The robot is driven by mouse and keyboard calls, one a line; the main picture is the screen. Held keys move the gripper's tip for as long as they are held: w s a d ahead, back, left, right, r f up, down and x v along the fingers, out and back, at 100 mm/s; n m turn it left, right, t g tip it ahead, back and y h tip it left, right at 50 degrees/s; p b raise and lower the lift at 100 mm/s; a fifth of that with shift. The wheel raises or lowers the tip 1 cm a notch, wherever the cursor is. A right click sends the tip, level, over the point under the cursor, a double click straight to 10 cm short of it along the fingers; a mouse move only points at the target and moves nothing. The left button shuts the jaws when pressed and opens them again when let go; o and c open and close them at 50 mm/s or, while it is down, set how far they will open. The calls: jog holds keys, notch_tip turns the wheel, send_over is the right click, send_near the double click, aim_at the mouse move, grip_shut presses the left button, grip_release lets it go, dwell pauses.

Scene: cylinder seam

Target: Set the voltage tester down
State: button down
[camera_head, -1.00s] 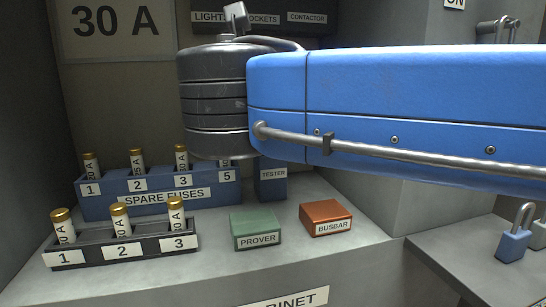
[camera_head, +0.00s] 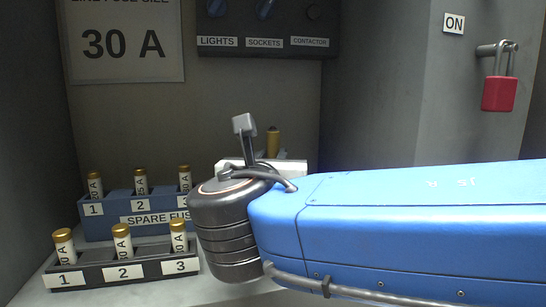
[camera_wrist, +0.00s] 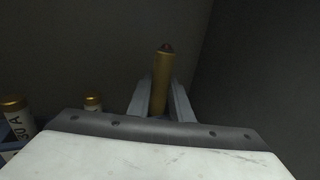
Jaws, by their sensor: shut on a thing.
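My gripper (camera_wrist: 161,100) is shut on the voltage tester, a brass-coloured upright cylinder with a dark red tip (camera_wrist: 163,72). One grey finger is on each side of it in the wrist view. In the head view the tester's upper part (camera_head: 273,143) shows above my white wrist housing, behind my dark arm joint. Its lower end is hidden in both views, so I cannot tell whether it touches anything. The blue block labelled TESTER is hidden behind my arm now.
A blue spare-fuse rack (camera_head: 110,223) and a dark fuse rack (camera_head: 105,275) stand at left with upright fuses. A switch panel (camera_head: 225,40) is on the back wall. A red padlock (camera_head: 497,93) hangs at right. My arm covers the shelf's middle and right.

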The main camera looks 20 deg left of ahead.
jog(key=shift+f, duration=0.1)
jog(key=c, duration=1.6)
grip_release()
jog(key=s, duration=0.4)
jog(key=s+d, duration=0.1)
jog(key=s, duration=0.3)
jog(key=s+d, duration=0.1)
jog(key=s, duration=0.3)
